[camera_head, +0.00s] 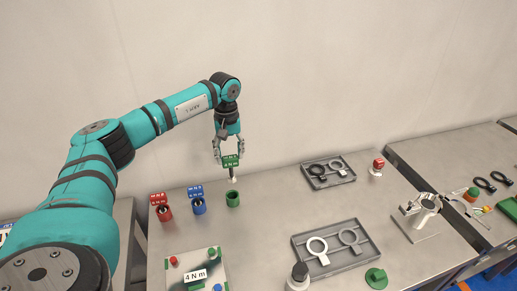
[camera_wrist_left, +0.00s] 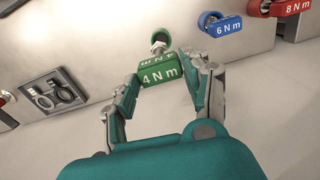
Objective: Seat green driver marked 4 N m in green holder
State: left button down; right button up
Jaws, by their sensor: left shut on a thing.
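The green driver (camera_head: 231,161) is marked 4 N m and is held upright in my left gripper (camera_head: 230,150), with its dark shaft pointing down. The driver's label reads clearly in the left wrist view (camera_wrist_left: 162,72), between the two fingers of my left gripper (camera_wrist_left: 160,85). The green holder (camera_head: 233,199) is a short green cup on the table, just below the driver's tip. The tip looks close above the holder's mouth; I cannot tell whether it is inside. In the wrist view the holder (camera_wrist_left: 161,38) shows behind the driver. My right gripper is not in view.
A red driver (camera_head: 159,199) and a blue driver (camera_head: 196,192) stand in their holders to the left. A board (camera_head: 208,255) with a 4 N m card lies in front. Grey trays (camera_head: 345,262) with ring-shaped tools (camera_head: 317,245) lie to the right. Bare table lies right of the green holder.

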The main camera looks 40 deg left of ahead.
aim_at(229, 166)
pick_arm(q)
jog(key=shift+a, duration=0.2)
jog(key=shift+s+a, duration=0.1)
jog(key=shift+f+b, duration=0.35)
jog(key=shift+f, duration=0.2)
notch_tip(229, 166, down, 4)
jog(key=shift+r+b, duration=0.25)
jog(key=shift+b, duration=0.85)
jog(key=shift+f+b, duration=0.3)
jog(key=shift+f, duration=0.25)
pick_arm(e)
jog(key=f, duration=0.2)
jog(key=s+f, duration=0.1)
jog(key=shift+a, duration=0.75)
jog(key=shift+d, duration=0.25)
